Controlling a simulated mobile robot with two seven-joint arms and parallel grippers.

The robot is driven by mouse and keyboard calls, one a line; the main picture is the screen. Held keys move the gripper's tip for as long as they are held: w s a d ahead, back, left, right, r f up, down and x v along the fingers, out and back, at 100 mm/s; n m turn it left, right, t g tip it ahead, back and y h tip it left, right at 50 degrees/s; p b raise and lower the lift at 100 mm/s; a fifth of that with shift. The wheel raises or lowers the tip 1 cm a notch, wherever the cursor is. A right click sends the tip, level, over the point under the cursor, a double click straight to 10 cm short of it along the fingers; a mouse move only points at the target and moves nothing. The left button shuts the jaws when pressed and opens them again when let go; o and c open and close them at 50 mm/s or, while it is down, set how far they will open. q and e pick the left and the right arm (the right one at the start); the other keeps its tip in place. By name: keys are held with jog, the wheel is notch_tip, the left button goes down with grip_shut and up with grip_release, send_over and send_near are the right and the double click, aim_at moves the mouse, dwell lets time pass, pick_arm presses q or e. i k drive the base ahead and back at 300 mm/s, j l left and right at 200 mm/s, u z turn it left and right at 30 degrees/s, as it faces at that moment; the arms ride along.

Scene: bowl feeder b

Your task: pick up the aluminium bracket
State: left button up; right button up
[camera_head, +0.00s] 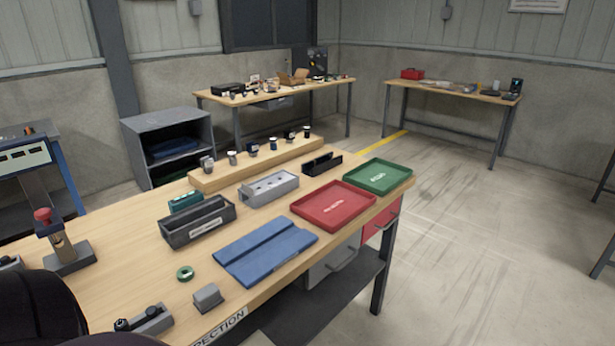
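I cannot say for certain which piece is the aluminium bracket. A small plain grey block (207,298) lies near the front edge of the wooden bench, right of a green ring (185,273). A light grey metal holder (269,189) with openings in its top stands farther back. Neither is clearly bracket-shaped from here. Neither of my grippers is in view. Dark rounded parts at the lower left look like my own arm and hide that corner of the bench.
The bench (120,255) carries a blue mat (265,250), red tray (334,205), green tray (378,175), dark bin (198,222) and black holder (322,163). A red-knobbed press (65,245) stands left. A grey fixture (150,322) is at the front. Several small parts stand on a raised wooden strip (225,176).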

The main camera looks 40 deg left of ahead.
aim_at(252, 190)
jog(key=i+l+u, duration=0.1)
jog(key=i+u, duration=0.15)
jog(key=i, duration=0.35)
jog(key=i+l+u, duration=0.2)
jog(key=i, duration=0.35)
jog(key=i+l+u, duration=0.15)
jog(key=i+u, duration=0.15)
jog(key=u, duration=0.15)
jog(key=i+l+u, duration=0.2)
jog(key=u, duration=0.25)
jog(key=i+l+u, duration=0.25)
jog(key=u, duration=0.2)
jog(key=i+l+u, duration=0.1)
jog(key=l+u, duration=0.35)
